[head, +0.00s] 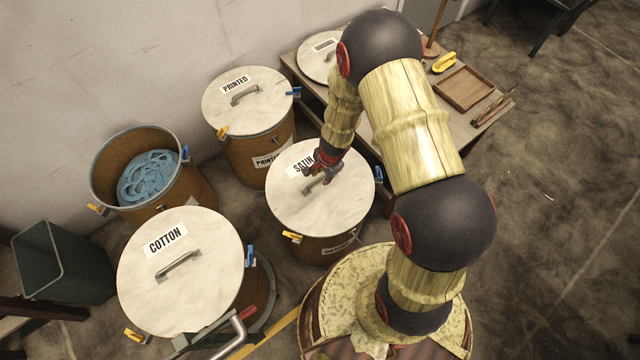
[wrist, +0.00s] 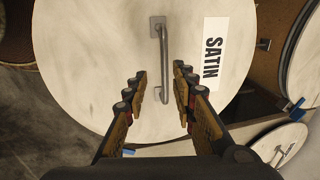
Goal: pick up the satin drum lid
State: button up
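The satin drum lid (head: 342,212) is a round pale lid on a brown drum, with a grey bar handle and a white SATIN label. It also shows in the wrist view (wrist: 100,60), with its handle (wrist: 163,62) running lengthwise. My gripper (head: 318,178) is over the lid by the handle. In the wrist view my gripper (wrist: 161,88) is open, with one finger on each side of the handle's near end. Whether the fingers touch the handle or lid cannot be told.
The PRINTED drum (head: 248,100) stands behind and the COTTON drum (head: 180,270) at front left, both lidded. An open drum (head: 110,195) holds blue tape. A table (head: 465,125) with a wooden tray (head: 465,88) and another lid (head: 318,62) stands at the back right.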

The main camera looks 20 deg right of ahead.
aim_at(320, 178)
jog(key=f+b, duration=0.1)
jog(key=w+f, duration=0.1)
jog(key=f, duration=0.1)
jog(key=f+b, duration=0.1)
jog(key=f, duration=0.1)
jog(key=shift+w+a+f+b, duration=0.15)
jog(key=shift+w+f+b, duration=0.15)
jog(key=shift+w, duration=0.1)
jog(key=shift+r, duration=0.1)
jog(key=shift+c, duration=1.4)
jog(key=c, duration=0.4)
grip_shut()
